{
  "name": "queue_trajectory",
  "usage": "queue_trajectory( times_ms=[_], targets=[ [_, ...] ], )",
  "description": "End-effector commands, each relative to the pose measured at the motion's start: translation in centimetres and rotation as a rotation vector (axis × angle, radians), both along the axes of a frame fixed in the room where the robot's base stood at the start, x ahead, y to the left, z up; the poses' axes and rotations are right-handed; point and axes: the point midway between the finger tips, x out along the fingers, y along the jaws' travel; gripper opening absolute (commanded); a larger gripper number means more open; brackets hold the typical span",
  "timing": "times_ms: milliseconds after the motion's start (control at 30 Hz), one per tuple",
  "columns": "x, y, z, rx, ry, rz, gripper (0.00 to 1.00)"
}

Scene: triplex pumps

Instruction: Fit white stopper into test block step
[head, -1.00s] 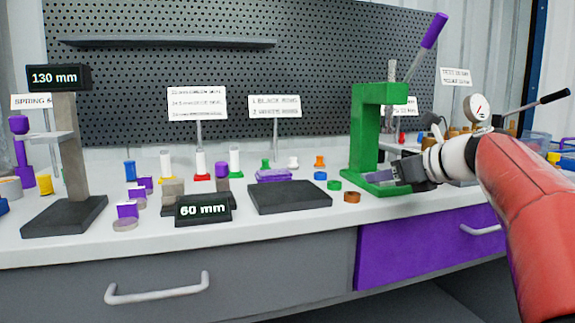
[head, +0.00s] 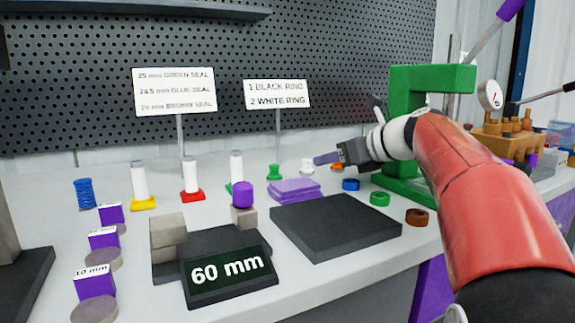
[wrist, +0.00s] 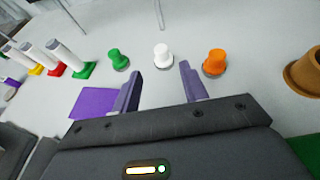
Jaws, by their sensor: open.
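The white stopper (head: 305,166) stands upright at the back of the bench. In the wrist view the white stopper (wrist: 162,56) lies just beyond and between my fingertips. My gripper (head: 326,158) is open and empty; its purple fingers (wrist: 160,72) point toward the stopper, apart from it. A grey stepped block (head: 168,238) sits on a dark base behind the 60 mm display, with a purple cylinder (head: 242,194) on a grey block to its right. I cannot tell for certain which part is the test block step.
A green stopper (wrist: 118,57) and an orange stopper (wrist: 214,62) flank the white one. Purple pads (head: 295,188) and a bare dark plate (head: 335,226) lie nearer. The green press frame (head: 458,78) is partly hidden by my arm. Blue, green and brown rings lie near the plate.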

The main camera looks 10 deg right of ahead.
Motion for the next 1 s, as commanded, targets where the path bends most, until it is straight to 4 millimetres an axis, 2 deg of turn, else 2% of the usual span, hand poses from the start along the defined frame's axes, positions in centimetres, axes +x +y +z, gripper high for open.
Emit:
queue_trajectory(
  times_ms=[133, 467, 733, 1000],
  targets=[
    [0.3, 0.2, -0.2, 0.000, 0.000, 0.000, 0.44],
    [2.7, 1.8, -1.3, -0.001, 0.000, 0.001, 0.44],
    [5.7, 3.8, -2.7, -0.001, 0.001, 0.002, 0.44],
    [6.1, 4.0, -2.8, 0.000, 0.000, -0.001, 0.44]
  ],
)
